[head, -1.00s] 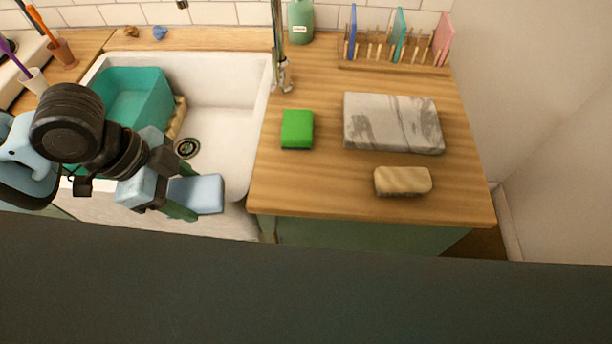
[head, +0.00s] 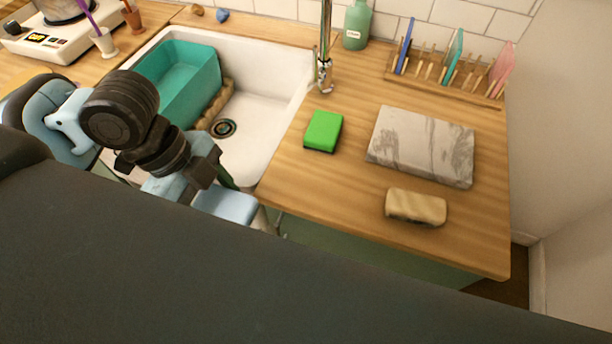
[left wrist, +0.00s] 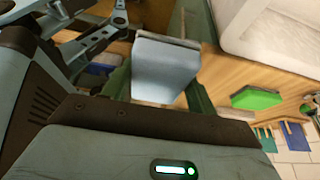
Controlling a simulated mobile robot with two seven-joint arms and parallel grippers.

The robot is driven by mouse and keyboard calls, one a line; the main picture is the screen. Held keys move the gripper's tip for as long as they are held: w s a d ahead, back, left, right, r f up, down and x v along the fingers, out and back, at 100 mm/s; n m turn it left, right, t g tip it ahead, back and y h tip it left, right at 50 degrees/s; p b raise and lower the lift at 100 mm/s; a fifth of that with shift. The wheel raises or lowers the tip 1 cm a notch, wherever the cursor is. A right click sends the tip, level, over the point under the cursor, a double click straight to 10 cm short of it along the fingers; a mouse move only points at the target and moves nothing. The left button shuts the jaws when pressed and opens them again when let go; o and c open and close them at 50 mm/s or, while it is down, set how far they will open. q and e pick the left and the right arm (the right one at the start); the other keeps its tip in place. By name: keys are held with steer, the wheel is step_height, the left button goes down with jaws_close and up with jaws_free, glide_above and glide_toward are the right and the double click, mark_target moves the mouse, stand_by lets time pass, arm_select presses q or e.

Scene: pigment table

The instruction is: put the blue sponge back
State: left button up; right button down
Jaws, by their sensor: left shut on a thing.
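The blue sponge (head: 228,206), a pale blue block, is held in my left gripper (head: 218,186). In the head view it is near the front right corner of the sink, and my wrist hides part of it. In the left wrist view the sponge (left wrist: 165,68) sits between the two dark green fingers of the gripper (left wrist: 160,86), with a greyish layer along one edge. A green sponge (head: 323,131) lies on the wooden counter, right of the sink. A tan sponge (head: 416,206) lies near the counter's front edge. My right gripper is not in view.
A marble slab (head: 422,146) lies on the counter (head: 345,190). Behind it stands a wooden rack (head: 440,88) with coloured plates. A teal tub (head: 180,80) is inside the sink.

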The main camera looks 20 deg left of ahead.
arm_select(q)
glide_above(306, 180)
steer(key=a, duration=0.2)
steer(key=shift+s+d+f, duration=0.2)
steer(key=shift+s+f, duration=0.1)
steer(key=shift+f, duration=0.4)
steer(key=shift+w+d+f, duration=0.15)
steer(key=shift+w+f, duration=0.1)
steer(key=shift+f, duration=1.5)
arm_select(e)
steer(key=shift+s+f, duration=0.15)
arm_select(q)
steer(key=shift+f, duration=0.15)
steer(key=o, duration=0.9)
steer(key=shift+o, duration=0.2)
steer(key=v, duration=1.2)
steer(key=shift+p, duration=0.4)
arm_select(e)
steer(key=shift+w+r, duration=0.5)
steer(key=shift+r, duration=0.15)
